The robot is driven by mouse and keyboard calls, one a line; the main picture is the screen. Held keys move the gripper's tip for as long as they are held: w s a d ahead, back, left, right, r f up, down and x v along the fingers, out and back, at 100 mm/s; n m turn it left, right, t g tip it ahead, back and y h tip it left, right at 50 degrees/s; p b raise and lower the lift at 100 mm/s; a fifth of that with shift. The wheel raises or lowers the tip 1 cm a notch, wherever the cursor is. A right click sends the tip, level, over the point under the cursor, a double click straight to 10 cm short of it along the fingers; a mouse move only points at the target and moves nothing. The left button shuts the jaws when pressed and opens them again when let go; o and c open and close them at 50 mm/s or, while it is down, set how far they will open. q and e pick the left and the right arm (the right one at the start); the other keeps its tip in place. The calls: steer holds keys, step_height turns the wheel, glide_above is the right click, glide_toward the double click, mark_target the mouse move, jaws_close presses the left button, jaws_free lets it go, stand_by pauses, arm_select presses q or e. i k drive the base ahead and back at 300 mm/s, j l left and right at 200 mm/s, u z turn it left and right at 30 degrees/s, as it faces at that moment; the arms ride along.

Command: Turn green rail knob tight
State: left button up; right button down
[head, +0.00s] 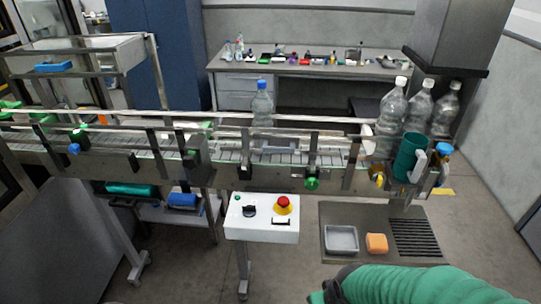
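A round green knob (311,183) sits on the front side of the conveyor (230,170), below the guide rail and right of centre. Whether it is tight cannot be told from here. My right arm comes in at the bottom right in a green sleeve. Its dark end, my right gripper (333,288), is at the bottom edge, well below the knob and apart from it. Its fingers cannot be made out. My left gripper is not in view.
A clear bottle with a blue cap (262,108) stands on the conveyor. A blue knob (74,148) and a yellow knob (377,181) are on the same side. A white control box (262,227) with a red button stands below the green knob. A tray (341,239) and orange sponge (377,243) lie lower right.

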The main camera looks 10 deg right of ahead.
mark_target(311, 184)
steer(key=i+j+z, duration=0.35)
steer(key=j, duration=0.25)
steer(key=i+j+z, duration=0.2)
steer(key=j+z, duration=0.15)
steer(key=j, duration=0.25)
steer(key=j+z, duration=0.2)
steer(key=j, duration=0.2)
steer(key=i+j+z, duration=0.1)
steer(key=i+z, duration=0.15)
steer(key=z, duration=0.15)
steer(key=i+j+z, duration=0.2)
steer(key=z, duration=0.25)
steer(key=i, duration=0.1)
